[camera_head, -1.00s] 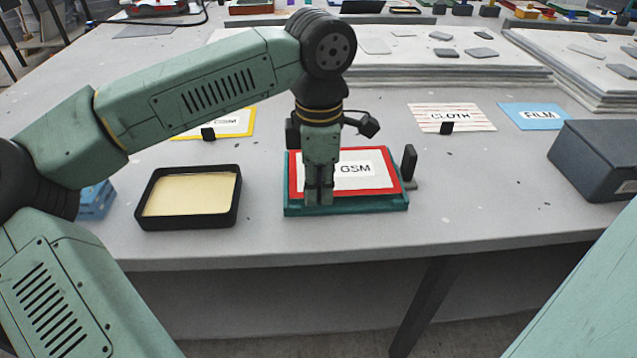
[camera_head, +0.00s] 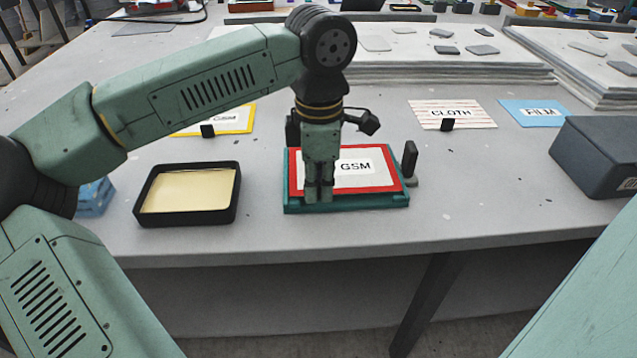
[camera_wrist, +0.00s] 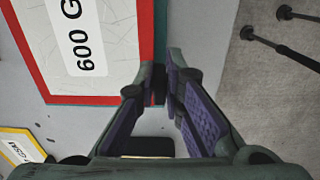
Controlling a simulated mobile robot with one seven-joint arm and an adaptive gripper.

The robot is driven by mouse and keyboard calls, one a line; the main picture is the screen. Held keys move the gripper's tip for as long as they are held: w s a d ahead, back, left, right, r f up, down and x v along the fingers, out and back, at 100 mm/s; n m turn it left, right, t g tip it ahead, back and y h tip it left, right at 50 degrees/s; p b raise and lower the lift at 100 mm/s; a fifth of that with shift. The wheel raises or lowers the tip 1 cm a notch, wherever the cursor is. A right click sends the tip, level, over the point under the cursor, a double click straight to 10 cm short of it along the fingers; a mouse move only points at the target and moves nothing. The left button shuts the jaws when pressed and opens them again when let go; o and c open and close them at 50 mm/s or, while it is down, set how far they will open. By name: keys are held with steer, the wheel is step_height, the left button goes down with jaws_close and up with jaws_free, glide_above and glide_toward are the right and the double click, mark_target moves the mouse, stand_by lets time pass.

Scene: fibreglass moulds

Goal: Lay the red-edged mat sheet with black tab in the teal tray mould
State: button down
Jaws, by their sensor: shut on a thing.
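The red-edged mat sheet (camera_head: 385,180), white with a "GSM" label, lies flat over the teal tray mould (camera_head: 360,203). Teal shows along the front and right sides; I cannot tell whether the sheet rests on the mould's floor or is slightly above it. My gripper (camera_head: 318,196) points down at the sheet's front left part and hides some of the label. In the wrist view the sheet (camera_wrist: 112,84) reads "600 G", and my fingers are closed around its black tab (camera_wrist: 158,84) at the sheet's edge. A strip of teal mould (camera_wrist: 160,30) shows beside the red border.
A black tray with cream contents (camera_head: 147,211) stands left of the mould. A small dark upright piece (camera_head: 410,160) stands at its right. Behind are a yellow-edged sheet (camera_head: 240,122), a striped CLOTH sheet (camera_head: 470,113) and a blue FILM sheet (camera_head: 535,115). A grey box (camera_head: 595,155) is far right.

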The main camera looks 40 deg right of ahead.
steer(key=shift+f, duration=0.15)
steer(key=shift+f+b, duration=0.65)
steer(key=shift+b, duration=0.05)
stand_by(0.5)
steer(key=c, duration=1.6)
jaws_free()
step_height(320, 180, up, 12)
